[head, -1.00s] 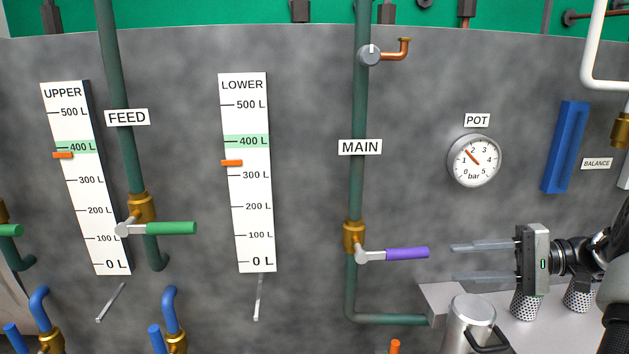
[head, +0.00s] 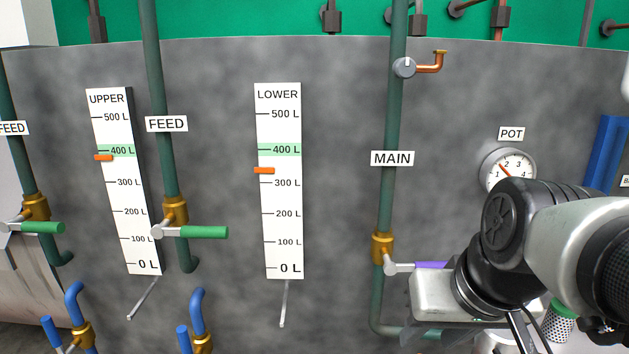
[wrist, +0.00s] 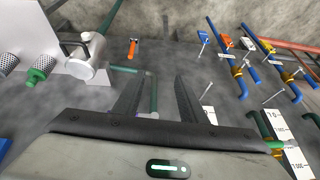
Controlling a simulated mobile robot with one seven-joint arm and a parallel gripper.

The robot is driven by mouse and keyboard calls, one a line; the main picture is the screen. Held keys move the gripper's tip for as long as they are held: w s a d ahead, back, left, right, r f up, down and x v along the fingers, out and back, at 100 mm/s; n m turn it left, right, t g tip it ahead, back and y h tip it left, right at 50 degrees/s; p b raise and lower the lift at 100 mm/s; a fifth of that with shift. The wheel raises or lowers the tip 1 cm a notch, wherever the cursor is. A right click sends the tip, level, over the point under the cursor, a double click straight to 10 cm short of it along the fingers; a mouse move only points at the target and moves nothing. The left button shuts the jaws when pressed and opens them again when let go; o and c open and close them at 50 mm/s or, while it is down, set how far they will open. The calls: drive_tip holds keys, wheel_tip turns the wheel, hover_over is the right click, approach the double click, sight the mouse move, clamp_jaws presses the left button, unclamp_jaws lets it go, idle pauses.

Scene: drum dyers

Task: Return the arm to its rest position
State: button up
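My gripper (wrist: 158,80) is open in the wrist view, its two dark fingers apart with nothing between them. In the head view my arm reaches in from the right, bent and close to the camera. It covers part of the pot gauge (head: 507,167) and the main valve's purple lever (head: 430,265). The gripper fingers cannot be made out clearly there. The purple lever points right, across its green pipe (head: 391,205).
The upper gauge board (head: 124,200) and lower gauge board (head: 279,210) stand left of my arm. A green feed lever (head: 204,232) juts out between them. A metal pot (wrist: 85,62) shows in the wrist view. Blue pipes (wrist: 219,38) are at its right.

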wheel_tip(320, 180, up, 14)
drive_tip(key=s+p, duration=0.2)
drive_tip(key=p, duration=1.3)
drive_tip(key=shift+s+a+r+h+p, duration=0.25)
drive_tip(key=shift+s+a+h+p, duration=0.05)
drive_tip(key=shift+s+a+p, duration=0.1)
